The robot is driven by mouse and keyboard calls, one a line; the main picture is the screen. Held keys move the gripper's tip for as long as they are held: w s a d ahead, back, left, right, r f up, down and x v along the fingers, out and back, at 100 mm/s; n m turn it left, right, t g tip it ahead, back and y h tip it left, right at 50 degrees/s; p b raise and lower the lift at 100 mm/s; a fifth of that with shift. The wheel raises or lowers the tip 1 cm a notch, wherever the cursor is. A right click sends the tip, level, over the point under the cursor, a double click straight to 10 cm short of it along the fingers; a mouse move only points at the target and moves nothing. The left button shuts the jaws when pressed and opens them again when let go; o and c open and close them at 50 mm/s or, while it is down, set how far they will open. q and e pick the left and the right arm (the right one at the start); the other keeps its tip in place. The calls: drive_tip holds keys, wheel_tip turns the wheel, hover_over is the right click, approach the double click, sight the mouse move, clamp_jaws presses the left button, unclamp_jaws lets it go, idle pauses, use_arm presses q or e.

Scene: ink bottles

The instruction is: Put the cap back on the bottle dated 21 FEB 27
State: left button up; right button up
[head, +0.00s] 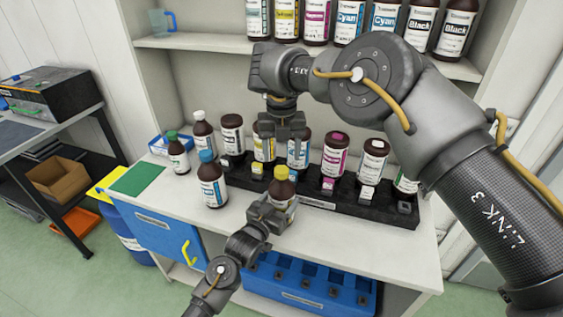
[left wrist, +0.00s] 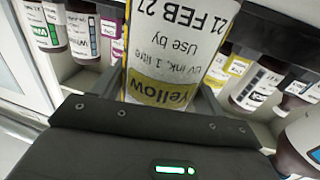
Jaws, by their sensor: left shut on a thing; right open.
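The yellow-label ink bottle (head: 280,190) is brown and stands upright in front of the rack, with a yellow cap (head: 282,172) on its top. My left gripper (head: 270,212) is shut on this bottle from the front. My right gripper (head: 285,132) is open and points down over the rack, above and behind the held bottle. It hides the tops of the bottles behind it.
A black rack (head: 390,208) holds several bottles, with small coloured caps along its front. A blue-capped cyan bottle (head: 211,180) stands left of the held bottle. A green-capped bottle (head: 178,152) and a green mat (head: 138,180) are further left. The front right counter is clear.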

drive_tip(key=shift+r, duration=1.3)
use_arm(q)
drive_tip(key=o, duration=2)
drive_tip(key=shift+c, duration=0.2)
use_arm(e)
drive_tip(key=shift+f+b, duration=0.7)
drive_tip(key=shift+f, duration=0.1)
use_arm(q)
drive_tip(key=v, duration=1.1)
drive_tip(key=shift+d, duration=0.1)
